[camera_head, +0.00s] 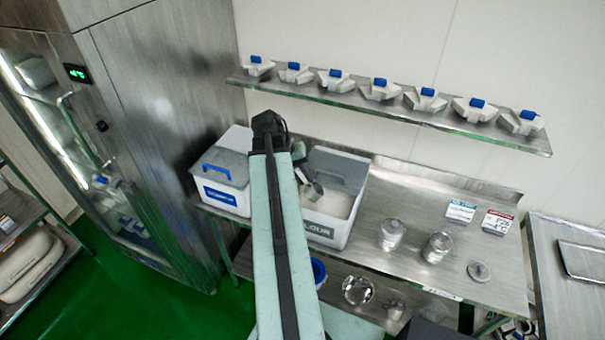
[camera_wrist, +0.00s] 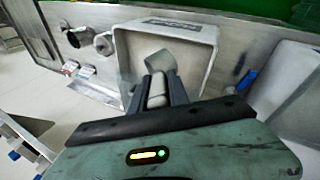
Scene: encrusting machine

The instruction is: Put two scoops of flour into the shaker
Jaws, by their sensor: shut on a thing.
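My gripper (camera_wrist: 158,92) is shut on the scoop's handle. The grey metal scoop (camera_wrist: 160,62) shows beyond the fingertips in the wrist view, over the open flour bin (camera_wrist: 213,48). In the head view the scoop (camera_head: 312,191) hangs inside the white flour bin (camera_head: 326,233), above or at the pale flour (camera_head: 337,204). I cannot tell whether it touches the flour or holds any. Two clear shakers stand right of the bin, a nearer-left one (camera_head: 391,234) and one farther right (camera_head: 437,247). A round lid (camera_head: 479,271) lies beside them.
A closed white bin with a blue handle (camera_head: 220,184) stands left of the flour bin. A wall shelf (camera_head: 400,112) with several blue-topped parts hangs above. The steel bench (camera_head: 410,200) is clear behind the shakers.

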